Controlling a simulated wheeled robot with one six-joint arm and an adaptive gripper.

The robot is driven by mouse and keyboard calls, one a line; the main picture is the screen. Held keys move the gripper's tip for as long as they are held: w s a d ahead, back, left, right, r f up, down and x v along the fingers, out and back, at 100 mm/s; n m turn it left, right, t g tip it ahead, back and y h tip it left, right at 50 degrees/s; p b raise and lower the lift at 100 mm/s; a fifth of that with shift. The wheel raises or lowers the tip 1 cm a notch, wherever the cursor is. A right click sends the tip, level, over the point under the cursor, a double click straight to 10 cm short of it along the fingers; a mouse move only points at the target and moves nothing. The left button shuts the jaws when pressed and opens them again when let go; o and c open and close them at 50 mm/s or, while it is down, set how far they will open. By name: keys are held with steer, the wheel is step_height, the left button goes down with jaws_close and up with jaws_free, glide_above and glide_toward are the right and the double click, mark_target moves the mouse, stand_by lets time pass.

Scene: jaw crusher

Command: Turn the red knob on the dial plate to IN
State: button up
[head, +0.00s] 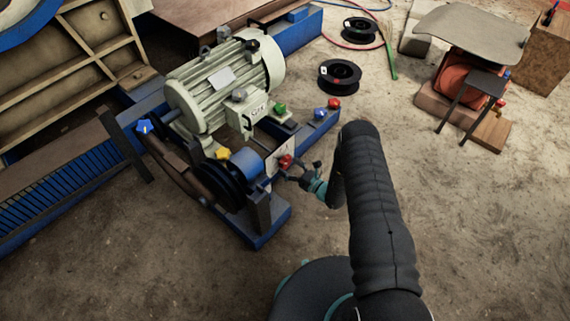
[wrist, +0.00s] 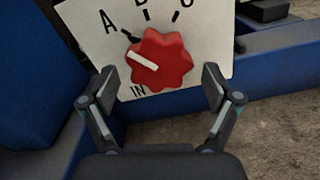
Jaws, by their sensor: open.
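The red knob (wrist: 165,62) is lobed and sits on the white dial plate (wrist: 85,35), with a white pointer bar aimed left and slightly up. The bar lies between the letter A at upper left and the IN mark (wrist: 138,91) at lower left. More letters along the top are cut off. My gripper (wrist: 160,78) is open, its fingers left and right of the knob's lower part with gaps on both sides. In the head view the knob (head: 286,161) and plate (head: 271,162) are on the blue machine frame, with my gripper (head: 303,171) just right of the knob.
A grey-green motor (head: 225,80) and a dark pulley (head: 228,182) stand beside the plate. Yellow (head: 223,154), blue (head: 320,113), green (head: 280,108) and another red knob (head: 334,103) are nearby.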

steer(key=shift+x, duration=1.05)
steer(key=c, duration=1.1)
steer(key=shift+c, duration=0.2)
